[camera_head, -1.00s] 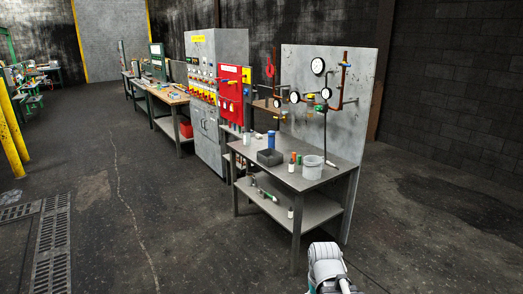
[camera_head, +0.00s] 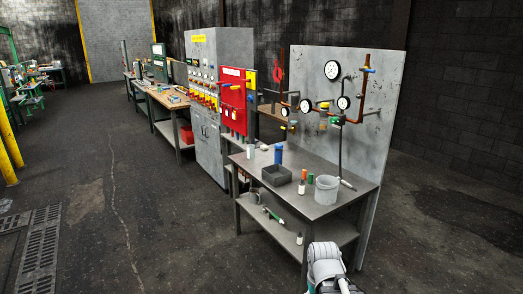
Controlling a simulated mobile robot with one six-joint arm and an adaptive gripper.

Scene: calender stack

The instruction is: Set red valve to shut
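A red valve handle (camera_head: 278,68) shows small on an upright copper pipe at the left of the grey gauge panel (camera_head: 374,98). Its exact position, open or shut, is too small to tell. Copper pipes (camera_head: 362,100) with several round white gauges run across the panel. A blue handle (camera_head: 369,70) sits at the upper right of the pipes. Part of my white arm (camera_head: 325,262) shows at the bottom, in front of the bench. My gripper's fingers do not show.
A metal bench (camera_head: 262,196) below the panel holds a grey bucket (camera_head: 327,190), a dark tray (camera_head: 277,176) and a blue bottle (camera_head: 278,153). A red board (camera_head: 234,98) and grey cabinet (camera_head: 207,148) stand behind. Floor at left (camera_head: 150,235) is clear.

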